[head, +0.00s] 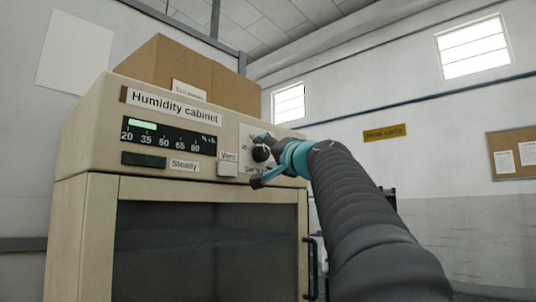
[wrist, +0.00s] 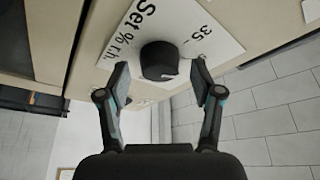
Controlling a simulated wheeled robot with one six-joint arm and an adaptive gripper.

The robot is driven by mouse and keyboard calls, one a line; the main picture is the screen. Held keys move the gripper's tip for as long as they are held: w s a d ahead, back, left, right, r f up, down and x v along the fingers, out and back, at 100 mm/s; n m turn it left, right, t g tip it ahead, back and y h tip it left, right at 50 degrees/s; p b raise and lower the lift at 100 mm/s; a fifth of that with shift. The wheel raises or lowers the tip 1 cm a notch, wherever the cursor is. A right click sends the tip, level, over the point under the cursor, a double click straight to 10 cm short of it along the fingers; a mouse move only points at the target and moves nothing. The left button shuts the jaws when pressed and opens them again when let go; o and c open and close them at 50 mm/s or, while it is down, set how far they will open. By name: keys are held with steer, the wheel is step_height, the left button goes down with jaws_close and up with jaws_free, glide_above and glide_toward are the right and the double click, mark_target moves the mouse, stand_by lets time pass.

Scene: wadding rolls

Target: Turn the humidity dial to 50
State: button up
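The humidity dial is a black round knob (wrist: 159,60) on a white plate (wrist: 205,20) marked "Set % r.h." and "35" in the wrist view. In the head view the dial (head: 261,153) is partly hidden by my gripper (head: 258,162). In the wrist view my gripper (wrist: 160,78) is open, with one finger on each side of the knob; I cannot tell whether either touches it. A small light mark shows on the knob's lower edge. The humidity cabinet (head: 85,140) has a scale display (head: 168,138) from 20 to 80 with a short green bar near 20 to 35.
A "Steady" lamp (head: 143,159), dark green, and a "Vent" button (head: 227,169) sit left of the dial. A cardboard box (head: 225,88) rests on top. The room to the right looks open.

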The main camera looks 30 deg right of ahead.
steer(key=v, duration=1.2)
steer(key=shift+f, duration=0.1)
stand_by(0.4)
steer(key=a+f+n+g+y, duration=0.15)
steer(key=a+f+g, duration=0.4)
steer(key=f, duration=0.75)
steer(key=a+f+n+g, duration=0.2)
steer(key=a+f, duration=0.6)
steer(key=f, duration=0.5)
steer(key=s+a+f+n+g, duration=0.1)
steer(key=s+f, duration=0.4)
steer(key=f, duration=0.5)
steer(key=s+a+f+n+g+h, duration=0.1)
steer(key=s+f+n+g, duration=0.2)
steer(key=f, duration=0.7)
steer(key=s+a+f+n+g+h, duration=0.1)
steer(key=s+f+n+g, duration=0.1)
steer(key=s+f, duration=0.6)
step_height(320, 180, down, 2)
steer(key=shift+a+f+g, duration=0.1)
steer(key=shift+a+g, duration=0.05)
steer(key=shift+g, duration=0.7)
steer(key=shift+n, duration=0.25)
steer(key=shift+c, duration=0.2)
